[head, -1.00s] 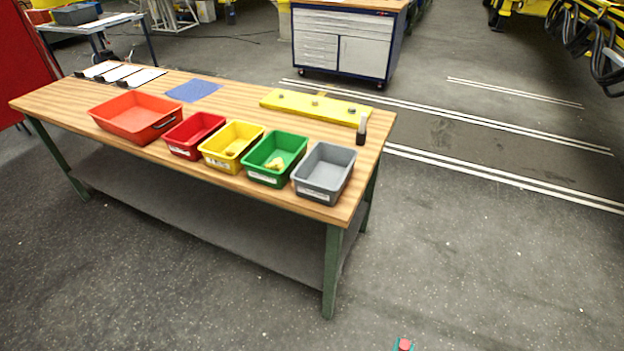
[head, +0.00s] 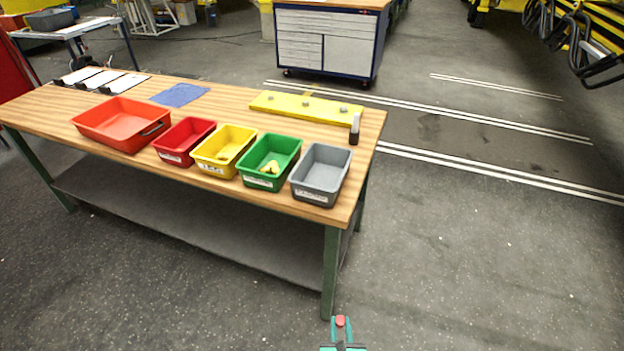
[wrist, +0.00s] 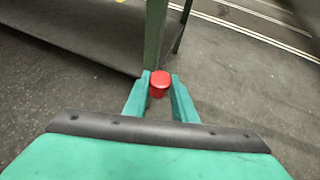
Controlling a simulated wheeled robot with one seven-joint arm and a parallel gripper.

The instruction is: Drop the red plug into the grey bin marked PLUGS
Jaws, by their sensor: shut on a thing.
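My gripper (head: 341,324) shows at the bottom of the head view, low in front of the table's near right leg. It is shut on the red plug (head: 340,320). In the wrist view the red plug (wrist: 160,82) sits between the two teal fingertips, with its round red top showing. The grey bin (head: 320,174) stands on the table at the right end of the row of bins, well above and beyond my gripper. It has a white label on its near side, too small to read. The inside that shows looks empty.
Left of the grey bin stand a green bin (head: 270,160) with yellow pieces in it, a yellow bin (head: 224,150), a red bin (head: 184,141) and an orange-red tray (head: 122,124). A bottle (head: 355,128) and yellow plate (head: 306,106) are behind. The floor right of the table (head: 366,115) is clear.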

